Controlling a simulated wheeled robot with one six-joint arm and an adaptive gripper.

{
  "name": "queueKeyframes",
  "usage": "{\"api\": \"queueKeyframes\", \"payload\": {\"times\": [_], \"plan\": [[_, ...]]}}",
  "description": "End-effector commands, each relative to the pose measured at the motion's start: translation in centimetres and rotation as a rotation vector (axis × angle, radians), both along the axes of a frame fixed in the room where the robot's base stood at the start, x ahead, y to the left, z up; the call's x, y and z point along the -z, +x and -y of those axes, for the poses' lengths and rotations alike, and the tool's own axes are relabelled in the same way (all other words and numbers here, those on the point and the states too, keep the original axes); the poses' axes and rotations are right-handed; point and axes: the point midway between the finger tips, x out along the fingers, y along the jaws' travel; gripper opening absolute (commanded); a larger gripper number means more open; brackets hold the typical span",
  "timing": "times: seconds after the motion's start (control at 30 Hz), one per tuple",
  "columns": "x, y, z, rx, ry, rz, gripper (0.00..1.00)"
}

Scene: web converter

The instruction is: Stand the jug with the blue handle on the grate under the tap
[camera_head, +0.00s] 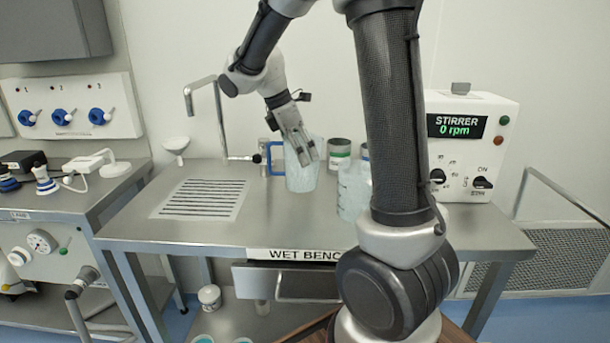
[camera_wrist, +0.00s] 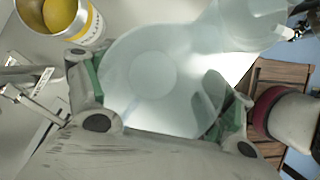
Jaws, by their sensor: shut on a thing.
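The jug (camera_head: 301,180) is pale and translucent, and its blue handle (camera_head: 268,160) points left in the head view. My gripper (camera_head: 304,153) reaches down to the jug's upper part and is shut on it. In the wrist view the jug (camera_wrist: 150,75) fills the middle between the two fingers. The jug looks upright; I cannot tell whether its base touches the bench. The slotted grate (camera_head: 203,198) lies bare at the left of the bench, left of the jug. The tap (camera_head: 201,84) is a bent grey pipe behind the grate.
A second translucent jug (camera_head: 351,190) stands close on the right, partly behind my arm. A can (camera_head: 339,153) stands behind the held jug. The stirrer box (camera_head: 470,150) is at the right. A white funnel (camera_head: 176,146) is at the back left. The bench between jug and grate is clear.

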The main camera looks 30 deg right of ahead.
Motion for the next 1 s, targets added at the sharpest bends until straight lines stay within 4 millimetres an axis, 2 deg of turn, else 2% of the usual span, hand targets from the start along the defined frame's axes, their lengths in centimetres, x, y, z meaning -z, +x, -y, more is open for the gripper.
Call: {"api": "queueKeyframes", "payload": {"times": [0.43,0.8,0.83,0.9,1.0], "plan": [[5.4,0.0,0.0,-0.001,-0.001,-0.001,0.47],[5.9,0.0,0.0,0.001,0.000,0.000,0.47],[5.9,0.0,0.0,0.001,0.000,0.000,0.87],[5.8,0.0,0.0,0.001,0.000,0.001,1.00],[5.8,0.0,0.0,0.001,0.000,0.001,1.00]]}}
